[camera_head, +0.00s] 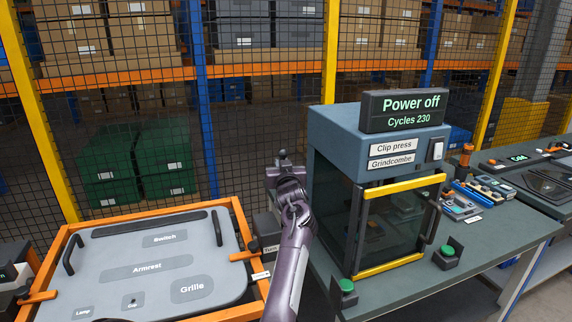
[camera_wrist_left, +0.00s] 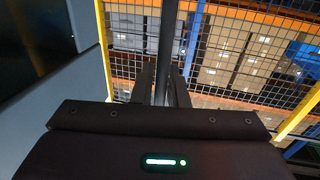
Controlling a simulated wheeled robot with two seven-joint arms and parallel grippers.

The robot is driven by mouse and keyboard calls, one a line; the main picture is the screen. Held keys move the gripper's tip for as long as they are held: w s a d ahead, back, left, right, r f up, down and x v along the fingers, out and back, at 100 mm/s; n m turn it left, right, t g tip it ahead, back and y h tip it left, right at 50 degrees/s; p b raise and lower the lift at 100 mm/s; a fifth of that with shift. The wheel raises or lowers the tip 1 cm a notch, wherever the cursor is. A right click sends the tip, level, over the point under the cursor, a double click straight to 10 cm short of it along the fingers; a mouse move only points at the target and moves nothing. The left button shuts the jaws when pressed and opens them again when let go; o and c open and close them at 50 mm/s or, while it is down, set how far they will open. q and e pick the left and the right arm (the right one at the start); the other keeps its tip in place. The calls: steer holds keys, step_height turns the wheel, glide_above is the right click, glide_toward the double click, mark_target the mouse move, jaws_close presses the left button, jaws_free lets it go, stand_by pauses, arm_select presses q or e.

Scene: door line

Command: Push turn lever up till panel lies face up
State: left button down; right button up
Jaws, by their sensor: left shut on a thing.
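The grey panel (camera_head: 165,262) lies in an orange tilting frame (camera_head: 62,245) at the lower left of the head view. Its side with labels such as Switch, Armrest and Grille faces up towards me. A small label reading Turn (camera_head: 271,248) shows right of the frame, partly behind my arm. My left gripper (camera_head: 284,160) is above that label, beside the press. In the left wrist view, its fingers (camera_wrist_left: 162,88) are shut on a dark upright bar (camera_wrist_left: 168,40), which seems to be the turn lever. The head view hides the grip. My right gripper is not in view.
The blue-grey clip press (camera_head: 345,140) stands close right of my left arm, its sign reading Power off. Green buttons (camera_head: 347,286) sit on the bench before it. A mesh fence (camera_head: 255,110) with yellow posts runs behind, with shelves of boxes beyond.

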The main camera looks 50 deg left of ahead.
arm_select(q)
steer(key=shift+a+r, duration=0.3)
steer(key=c, duration=1.6)
jaws_free()
steer(key=shift+a, duration=0.1)
steer(key=shift+c, duration=0.2)
steer(key=shift+o, duration=1)
steer(key=shift+w+a+f, duration=0.15)
steer(key=shift+f, duration=0.2)
steer(key=b+v, duration=0.2)
steer(key=v, duration=0.6)
steer(key=shift+w+r, duration=0.1)
steer(key=shift+r, duration=0.05)
